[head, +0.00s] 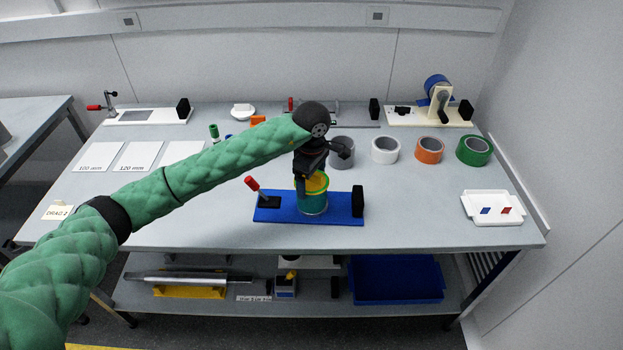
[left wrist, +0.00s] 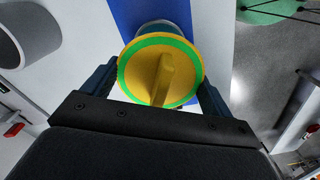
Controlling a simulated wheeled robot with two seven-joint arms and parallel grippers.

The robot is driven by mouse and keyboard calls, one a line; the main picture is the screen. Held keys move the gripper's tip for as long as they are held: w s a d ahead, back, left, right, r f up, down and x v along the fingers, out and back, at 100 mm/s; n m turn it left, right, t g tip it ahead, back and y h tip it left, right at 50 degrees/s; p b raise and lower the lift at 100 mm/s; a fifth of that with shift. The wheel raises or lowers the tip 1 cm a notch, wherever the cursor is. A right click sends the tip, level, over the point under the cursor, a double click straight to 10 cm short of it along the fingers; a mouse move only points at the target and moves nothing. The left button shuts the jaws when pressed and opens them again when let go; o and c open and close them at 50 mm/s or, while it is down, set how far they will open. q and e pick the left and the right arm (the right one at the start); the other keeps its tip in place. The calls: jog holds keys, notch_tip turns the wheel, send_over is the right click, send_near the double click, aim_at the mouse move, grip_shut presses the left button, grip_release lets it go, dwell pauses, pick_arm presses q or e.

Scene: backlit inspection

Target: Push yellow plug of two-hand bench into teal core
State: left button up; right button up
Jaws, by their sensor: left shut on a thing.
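The yellow plug (head: 318,181) is a round disc with a green ring and a raised yellow bar; it also fills the middle of the left wrist view (left wrist: 160,78). My left gripper (head: 311,176) points down from above, its two fingers on either side of the plug, shut on it. The plug is at the top of the teal core (head: 313,203), which stands upright on the blue bench base (head: 340,206). I cannot tell how deep the plug sits in the core, because the gripper hides part of it. My right gripper is out of view.
A red-handled clamp (head: 254,187) is left of the core and a black block (head: 358,201) right of it. Tape rolls, the nearest grey (head: 341,152), stand behind. A white tray (head: 490,219) lies to the right. The table front (head: 220,233) is clear.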

pick_arm(q)
jog(key=o, duration=0.7)
jog(key=shift+r, duration=0.1)
notch_tip(320, 180, up, 6)
jog(key=b, duration=0.2)
jog(key=shift+w+b, duration=0.1)
jog(key=shift+b, duration=0.2)
jog(key=shift+r, duration=0.8)
